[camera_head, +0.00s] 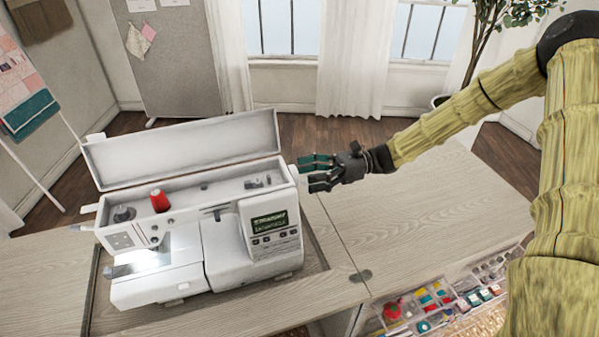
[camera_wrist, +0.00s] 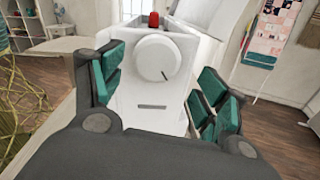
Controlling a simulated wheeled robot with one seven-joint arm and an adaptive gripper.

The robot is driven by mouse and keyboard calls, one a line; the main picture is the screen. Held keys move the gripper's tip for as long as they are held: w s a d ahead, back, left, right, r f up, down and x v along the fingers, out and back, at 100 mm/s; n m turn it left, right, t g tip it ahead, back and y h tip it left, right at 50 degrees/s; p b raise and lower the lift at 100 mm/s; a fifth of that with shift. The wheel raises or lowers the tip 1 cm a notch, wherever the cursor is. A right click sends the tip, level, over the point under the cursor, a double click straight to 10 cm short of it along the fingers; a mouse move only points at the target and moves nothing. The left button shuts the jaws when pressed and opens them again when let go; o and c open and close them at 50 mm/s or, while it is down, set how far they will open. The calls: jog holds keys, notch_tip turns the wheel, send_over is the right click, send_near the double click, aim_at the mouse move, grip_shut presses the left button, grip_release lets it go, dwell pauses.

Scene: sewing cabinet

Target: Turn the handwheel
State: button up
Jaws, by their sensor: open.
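The white sewing machine (camera_head: 205,225) stands in the cabinet top with its lid up. In the wrist view its right end shows the round white handwheel (camera_wrist: 153,58), which has a short dark mark at its lower right.
A red thread spool (camera_head: 159,200) stands on top of the machine beneath the raised lid (camera_head: 180,150). The wooden cabinet top (camera_head: 420,225) is clear right of the machine. An open drawer (camera_head: 440,305) with sewing supplies is at the front right.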

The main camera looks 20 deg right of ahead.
aim_at(293, 176)
jog(key=a, duration=0.2)
jog(key=shift+s+a+r, duration=0.15)
jog(key=shift+s+a, duration=0.1)
jog(key=shift+a, duration=0.15)
jog(key=c, duration=1)
